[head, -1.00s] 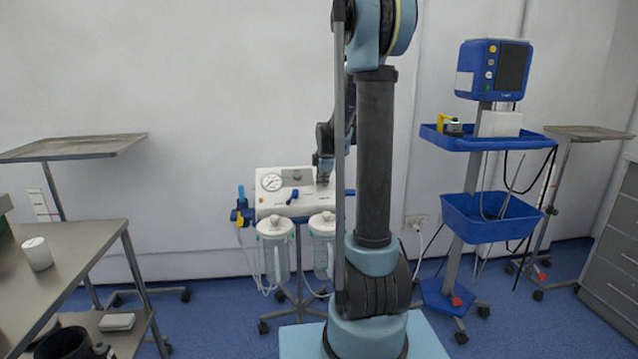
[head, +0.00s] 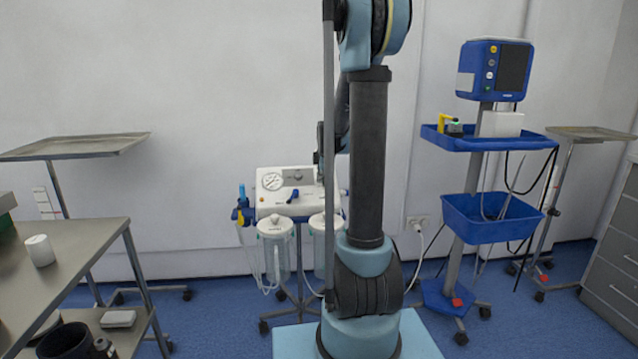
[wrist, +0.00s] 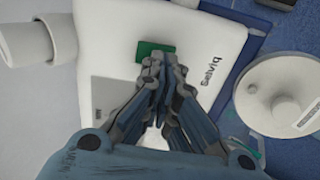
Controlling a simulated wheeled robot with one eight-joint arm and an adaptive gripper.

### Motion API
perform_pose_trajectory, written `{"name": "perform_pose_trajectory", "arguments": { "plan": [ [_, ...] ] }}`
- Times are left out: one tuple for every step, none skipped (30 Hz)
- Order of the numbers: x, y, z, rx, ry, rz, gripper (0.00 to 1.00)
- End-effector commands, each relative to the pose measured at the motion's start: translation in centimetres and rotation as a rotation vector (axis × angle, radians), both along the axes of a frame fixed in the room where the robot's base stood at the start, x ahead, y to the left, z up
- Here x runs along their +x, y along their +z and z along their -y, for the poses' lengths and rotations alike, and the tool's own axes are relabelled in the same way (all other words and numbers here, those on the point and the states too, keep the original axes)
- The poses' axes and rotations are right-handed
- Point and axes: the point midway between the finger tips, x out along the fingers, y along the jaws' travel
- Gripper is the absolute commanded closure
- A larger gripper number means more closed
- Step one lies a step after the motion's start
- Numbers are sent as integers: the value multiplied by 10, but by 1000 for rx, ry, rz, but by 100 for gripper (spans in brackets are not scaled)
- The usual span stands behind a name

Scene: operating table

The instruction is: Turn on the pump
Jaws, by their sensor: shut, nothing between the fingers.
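The pump (head: 270,205) is a white suction unit with a round gauge (head: 272,181) and a blue knob (head: 293,195), on a wheeled stand against the back wall. In the wrist view its white panel (wrist: 215,35) fills the upper middle, with a green rectangular switch (wrist: 146,49) on it. My gripper (wrist: 163,62) is shut and empty. Its fingertips overlap the lower right part of the green switch; I cannot tell if they touch it. In the head view my gripper (head: 320,173) is at the pump's right end, partly hidden by my arm.
Two clear canisters with white lids hang below the pump, the left one (head: 274,250) and the right one (head: 320,250). In the wrist view a round white lid (wrist: 280,97) is right of my gripper. A blue monitor cart (head: 468,215) stands right, a steel table (head: 85,240) left.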

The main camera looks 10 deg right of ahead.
Motion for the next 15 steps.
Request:
{"name": "perform_pose_trajectory", "arguments": {
  "plan": [
    [0,1,0,0,0,0,100],
    [0,1,-1,-1,1,0,100],
    [0,1,-1,0,1,0,100],
    [0,2,-1,0,1,0,100],
    [0,2,-1,0,1,0,100],
    [0,2,-1,0,1,0,100],
    [0,2,-1,0,2,0,100],
    [0,1,-2,0,2,0,100],
    [0,2,-2,0,2,0,100],
    [0,2,-2,0,2,0,100],
    [0,2,-2,0,2,0,100],
    [-1,3,-2,0,2,0,100],
    [-1,4,-2,0,2,0,100],
    [-2,5,-2,0,2,0,100],
    [-4,7,-3,0,4,0,100]
  ]
}}
